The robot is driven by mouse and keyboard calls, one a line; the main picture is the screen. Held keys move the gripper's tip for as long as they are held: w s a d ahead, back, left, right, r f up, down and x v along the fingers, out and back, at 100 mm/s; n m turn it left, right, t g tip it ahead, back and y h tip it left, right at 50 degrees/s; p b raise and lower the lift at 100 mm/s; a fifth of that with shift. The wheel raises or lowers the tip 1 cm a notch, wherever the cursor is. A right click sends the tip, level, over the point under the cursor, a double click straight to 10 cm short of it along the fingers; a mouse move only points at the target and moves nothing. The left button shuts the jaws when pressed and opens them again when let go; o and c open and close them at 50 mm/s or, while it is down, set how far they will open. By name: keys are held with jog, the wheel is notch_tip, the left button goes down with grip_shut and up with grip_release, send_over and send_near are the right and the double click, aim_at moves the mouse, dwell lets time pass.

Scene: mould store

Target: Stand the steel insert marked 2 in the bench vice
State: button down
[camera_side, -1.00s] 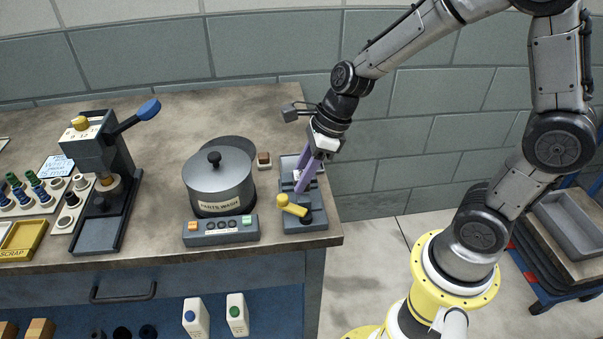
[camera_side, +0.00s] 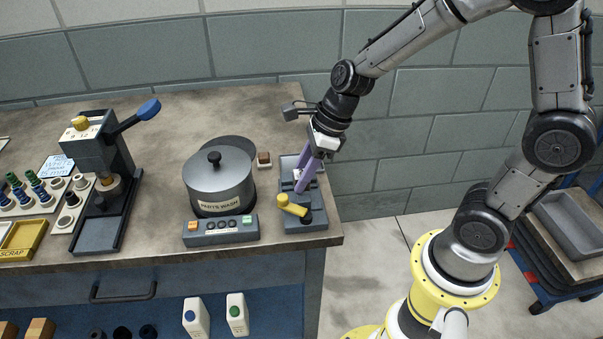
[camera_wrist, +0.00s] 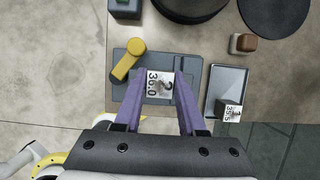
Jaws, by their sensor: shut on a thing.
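The steel insert marked 2 (camera_wrist: 160,86), a pale block that also reads 36.0, is between the purple fingertips of my gripper (camera_wrist: 159,92) in the wrist view. My gripper is shut on it, directly over the grey bench vice (camera_wrist: 191,66). In the side view my gripper (camera_side: 298,188) reaches down to the vice (camera_side: 309,222), and its fingers hide most of the insert. I cannot tell whether the insert touches the vice's floor. The vice's yellow handle (camera_side: 293,205) is at its front.
Another insert, marked 1 and 35.5 (camera_wrist: 233,113), is at the end of a grey tray (camera_wrist: 229,79) beside the vice. A parts-wash pot (camera_side: 219,180), a control box (camera_side: 220,231) and a small brown-topped block (camera_side: 264,159) stand left of the vice. The bench edge is close on the right.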

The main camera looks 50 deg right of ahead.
grip_release()
dwell(0.4)
jog(key=shift+r, duration=3.75)
